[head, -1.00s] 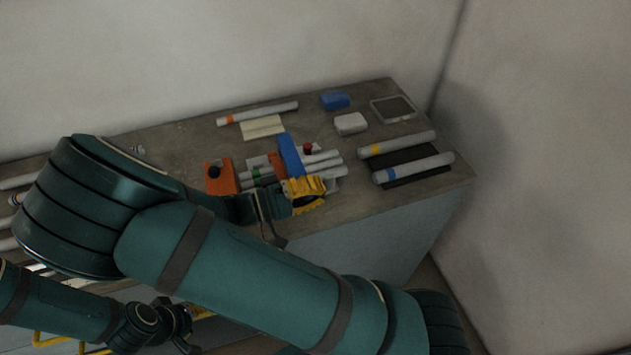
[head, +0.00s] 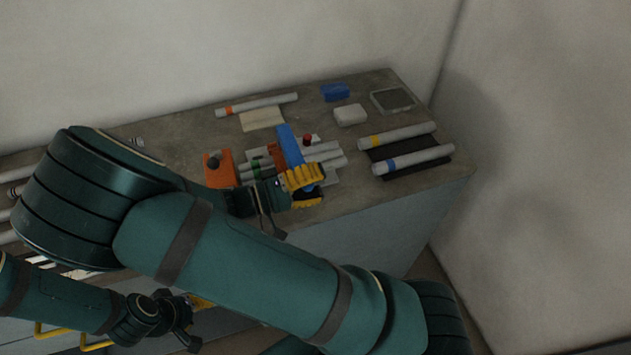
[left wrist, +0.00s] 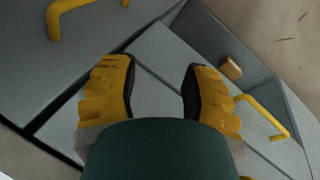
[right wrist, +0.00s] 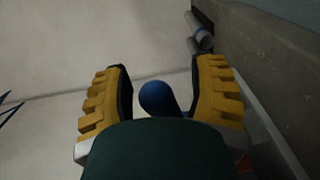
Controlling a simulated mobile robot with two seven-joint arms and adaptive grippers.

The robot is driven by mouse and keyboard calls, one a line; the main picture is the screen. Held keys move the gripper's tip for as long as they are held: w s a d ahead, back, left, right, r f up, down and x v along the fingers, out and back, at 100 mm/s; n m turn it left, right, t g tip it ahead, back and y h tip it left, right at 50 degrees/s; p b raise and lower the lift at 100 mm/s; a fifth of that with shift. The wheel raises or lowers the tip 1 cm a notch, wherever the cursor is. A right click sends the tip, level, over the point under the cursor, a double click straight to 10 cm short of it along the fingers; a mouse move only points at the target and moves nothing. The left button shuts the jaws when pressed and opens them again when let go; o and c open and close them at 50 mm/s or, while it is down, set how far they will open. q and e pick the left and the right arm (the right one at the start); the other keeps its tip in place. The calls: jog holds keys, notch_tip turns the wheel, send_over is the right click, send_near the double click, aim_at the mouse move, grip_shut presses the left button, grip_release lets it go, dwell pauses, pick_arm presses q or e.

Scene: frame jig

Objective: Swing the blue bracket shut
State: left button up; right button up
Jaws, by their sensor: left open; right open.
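The blue bracket (head: 288,146) stands out from the jig on the workbench, among pale tubes, in the head view. My right gripper (head: 306,187) is open at the near end of the bracket, by the bench's front edge. In the right wrist view a rounded blue end (right wrist: 160,97) shows between the open fingers (right wrist: 160,85), with gaps on both sides. Whether a finger touches it I cannot tell. My left gripper (left wrist: 160,85) is open and empty, low in front of grey drawer fronts; in the head view it is mostly hidden.
An orange block (head: 219,168) with a black knob stands left of the jig, and a red knob (head: 307,140) to its right. Two tubes lie on a dark mat (head: 388,153). A blue block (head: 335,91), white block (head: 350,115) and tray (head: 393,100) stand behind. Yellow handles (left wrist: 268,118) jut from the drawers.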

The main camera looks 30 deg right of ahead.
jog(key=v, duration=1.2)
jog(key=shift+s+f, duration=0.1)
